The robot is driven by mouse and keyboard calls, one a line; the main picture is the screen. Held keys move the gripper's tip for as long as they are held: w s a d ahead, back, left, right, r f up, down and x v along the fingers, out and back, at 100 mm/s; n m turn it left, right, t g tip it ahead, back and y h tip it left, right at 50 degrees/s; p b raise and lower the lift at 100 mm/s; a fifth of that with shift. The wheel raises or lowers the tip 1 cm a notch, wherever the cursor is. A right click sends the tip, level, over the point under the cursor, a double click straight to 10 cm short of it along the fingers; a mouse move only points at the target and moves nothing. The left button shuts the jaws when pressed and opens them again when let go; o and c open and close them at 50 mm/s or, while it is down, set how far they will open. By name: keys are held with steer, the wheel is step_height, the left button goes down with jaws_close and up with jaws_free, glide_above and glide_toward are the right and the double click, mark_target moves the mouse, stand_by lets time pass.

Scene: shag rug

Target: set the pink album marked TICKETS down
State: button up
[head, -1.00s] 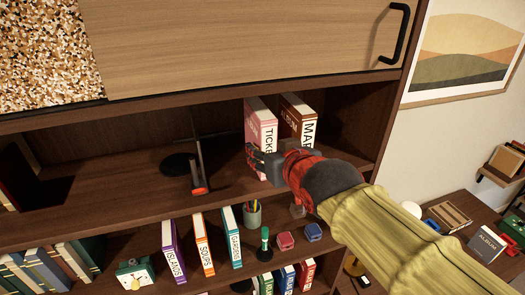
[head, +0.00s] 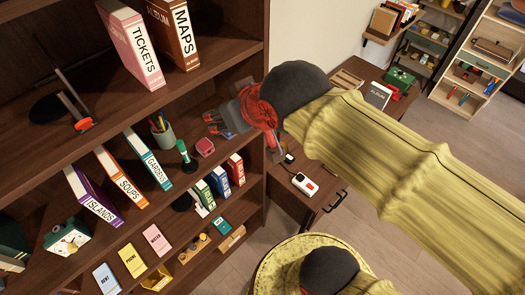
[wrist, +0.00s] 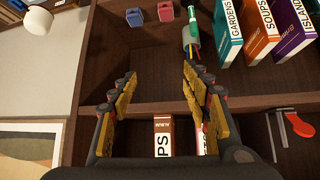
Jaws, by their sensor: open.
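The pink album marked TICKETS (head: 133,46) stands upright on the upper shelf (head: 222,52), spine facing out, left of the brown MAPS album (head: 176,35). My gripper (head: 210,123) is open and empty, apart from the pink album, below and to the right of it in the head view. In the wrist view my open gripper (wrist: 158,78) has its two fingers spread with nothing between the tips. The brown album (wrist: 163,137) shows beyond them; the pink album is mostly hidden behind the right finger.
A dark stand with a red end (head: 82,123) is on the shelf left of the albums. A desk is at the right.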

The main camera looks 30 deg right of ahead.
steer(key=s+d+f+m+g+h, duration=0.1)
steer(key=s+d+f+g, duration=0.2)
steer(key=s+f, duration=0.5)
steer(key=shift+s+d+f, duration=0.25)
steer(key=shift+s+d, duration=0.25)
steer(key=shift+d, duration=0.05)
step_height(320, 180, down, 23)
steer(key=b, duration=2.2)
steer(key=shift+r+b, duration=0.15)
steer(key=shift+b, duration=0.25)
